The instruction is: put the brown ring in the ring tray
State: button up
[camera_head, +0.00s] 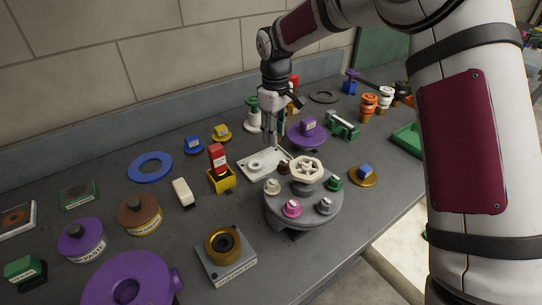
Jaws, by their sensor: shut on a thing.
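My gripper (270,138) hangs fingers down over the middle of the table, just above a white plate (252,172) with round features. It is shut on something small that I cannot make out. A brown-gold ring (212,246) sits on a square grey block at the front. A flat framed tray (17,233) at the far left edge has a brown round shape in it. I cannot tell for sure which of these is the ring tray, or whether the brown ring is in my fingers.
A round grey turret (305,214) with several coloured knobs and a cream handwheel stands right of the white plate. A blue ring (137,164), a yellow box (222,184) with a red block and purple and brown canisters lie left. A wall runs behind.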

aim_at(275, 160)
jog(key=shift+f+p, duration=0.3)
jog(key=shift+f, duration=3.25)
jog(key=shift+f, duration=0.1)
jog(key=o, duration=0.7)
jog(key=shift+c, duration=0.2)
